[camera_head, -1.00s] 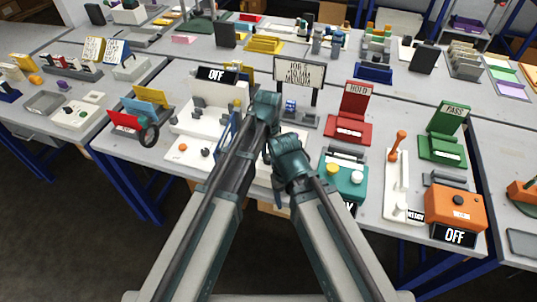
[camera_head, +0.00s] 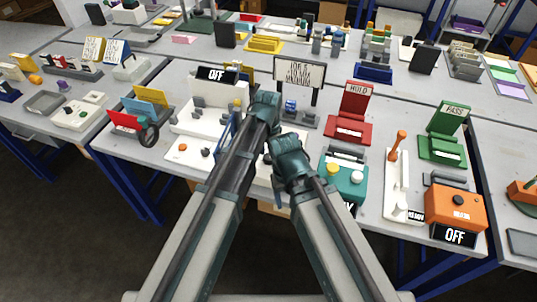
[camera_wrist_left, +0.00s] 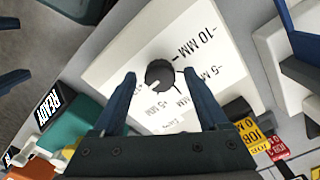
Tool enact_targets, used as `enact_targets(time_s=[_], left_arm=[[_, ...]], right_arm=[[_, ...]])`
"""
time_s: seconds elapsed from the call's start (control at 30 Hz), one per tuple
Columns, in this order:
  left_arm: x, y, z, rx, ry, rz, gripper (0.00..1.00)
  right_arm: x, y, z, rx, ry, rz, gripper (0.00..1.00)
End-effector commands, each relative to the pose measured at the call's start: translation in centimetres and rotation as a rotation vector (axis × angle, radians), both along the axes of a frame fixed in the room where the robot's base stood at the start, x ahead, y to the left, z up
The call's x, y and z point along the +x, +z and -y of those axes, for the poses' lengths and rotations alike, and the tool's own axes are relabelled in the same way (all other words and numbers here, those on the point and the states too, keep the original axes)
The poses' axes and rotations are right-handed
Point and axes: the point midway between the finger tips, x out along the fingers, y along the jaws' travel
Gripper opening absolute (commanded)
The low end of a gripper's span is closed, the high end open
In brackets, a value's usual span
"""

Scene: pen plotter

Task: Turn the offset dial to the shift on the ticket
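The offset dial is a round black knob (camera_wrist_left: 159,74) with a pale mark at its lower left, on a white plate (camera_wrist_left: 125,55). Printed labels around it include -10 MM, -5 MM and +5 MM. My left gripper (camera_wrist_left: 157,77) is open, with one blue finger on each side of the knob and visible gaps. In the head view my arms hide the dial. The ticket seems to be the white sign (camera_head: 299,72) headed JOB 5 behind the plotter; its lower line is too small to read. My right gripper (camera_head: 279,190) is mostly hidden below its wrist.
A teal box (camera_head: 345,182) with yellow and white buttons stands right of the arms. The white plotter (camera_head: 212,118) is to their left. Red HOLD (camera_head: 355,100) and green PASS (camera_head: 448,121) stands, and an orange box (camera_head: 455,208), are further right.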

Motion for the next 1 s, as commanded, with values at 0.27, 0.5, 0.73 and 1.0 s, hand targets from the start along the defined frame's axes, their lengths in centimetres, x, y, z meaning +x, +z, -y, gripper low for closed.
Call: enact_targets(time_s=[0.27, 0.5, 0.73, 1.0], left_arm=[[0.0, 0.3, 0.0, 0.0, 0.001, 0.0, 0.77], [0.0, 2.1, 0.0, 0.0, 0.001, 0.0, 0.77], [0.0, 5.4, 0.0, 0.0, 0.001, 0.0, 0.77], [0.0, 9.6, 0.0, 0.0, 0.0, 0.0, 0.77]], right_arm=[[0.0, 0.3, 0.0, 0.0, 0.0, 0.0, 0.64], [0.0, 2.1, 0.0, 0.0, 0.0, 0.0, 0.64], [0.0, 5.4, 0.0, 0.0, 0.0, 0.0, 0.64], [0.0, 9.7, 0.0, 0.0, 0.0, 0.0, 0.64]])
